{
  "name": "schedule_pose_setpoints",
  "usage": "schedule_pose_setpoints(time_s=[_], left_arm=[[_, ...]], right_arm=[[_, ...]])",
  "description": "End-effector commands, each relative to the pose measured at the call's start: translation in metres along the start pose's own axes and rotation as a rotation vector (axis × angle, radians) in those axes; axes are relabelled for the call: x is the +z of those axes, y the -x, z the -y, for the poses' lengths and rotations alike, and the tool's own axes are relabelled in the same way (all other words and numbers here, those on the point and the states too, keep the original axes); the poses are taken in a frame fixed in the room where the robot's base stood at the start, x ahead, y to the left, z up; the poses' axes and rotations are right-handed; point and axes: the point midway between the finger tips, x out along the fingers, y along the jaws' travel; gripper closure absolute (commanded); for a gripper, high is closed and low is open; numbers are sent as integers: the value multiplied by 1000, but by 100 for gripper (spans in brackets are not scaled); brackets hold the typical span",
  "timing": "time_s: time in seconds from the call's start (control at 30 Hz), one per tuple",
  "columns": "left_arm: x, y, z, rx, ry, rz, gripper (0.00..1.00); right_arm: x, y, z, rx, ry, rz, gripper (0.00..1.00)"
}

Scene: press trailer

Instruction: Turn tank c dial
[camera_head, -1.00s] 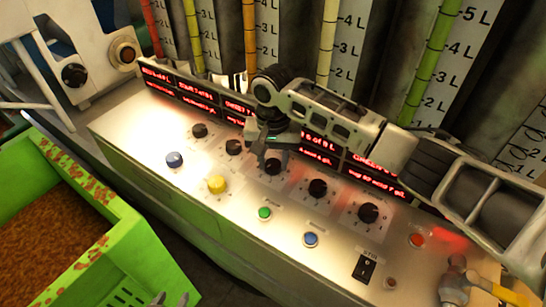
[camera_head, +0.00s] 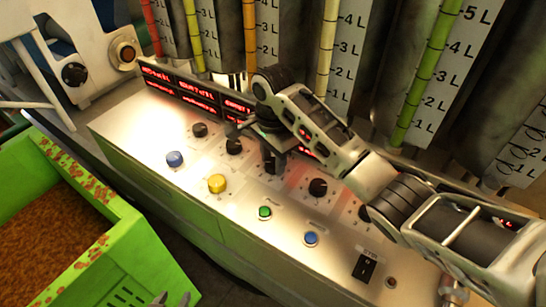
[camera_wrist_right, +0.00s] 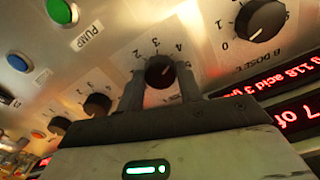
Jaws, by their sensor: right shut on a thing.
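The tank C dial (camera_wrist_right: 160,72) is a black knob in the middle of the right wrist view, on a plate with a number scale. It sits beside a dial labelled B DOSE (camera_wrist_right: 260,20). My right gripper (camera_wrist_right: 161,88) has one finger on each side of the tank C dial and is shut on it. In the head view, my right gripper (camera_head: 273,163) reaches down to the panel and hides most of that dial. My left gripper (camera_head: 171,299) shows only as two grey fingertips at the bottom edge, apart and empty, away from the panel.
The panel (camera_head: 150,135) holds other black dials (camera_head: 318,187), a yellow button (camera_head: 217,184), blue buttons (camera_head: 175,159) and a green button (camera_head: 265,212). Red displays (camera_head: 190,88) run behind the dials. A green bin (camera_head: 150,245) stands at the left.

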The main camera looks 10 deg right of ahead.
Motion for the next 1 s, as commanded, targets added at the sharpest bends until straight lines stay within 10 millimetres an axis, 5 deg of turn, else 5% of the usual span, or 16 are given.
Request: schedule_pose_setpoints(time_s=[0.7, 0.73, 0.8, 1.0], left_arm=[[0, 0, 1, -3, 1, 0, 64], [0, 0, 1, -3, 1, 0, 64], [0, 0, 2, -3, 1, 0, 64], [0, 0, 2, -4, 1, 0, 64]], right_arm=[[-2, 2, 1, -4, -81, -6, 87], [-2, 2, 1, -4, -81, -6, 62], [-2, 2, 1, -4, -80, -5, 42], [-1, 1, 0, -2, -79, -3, 42]])
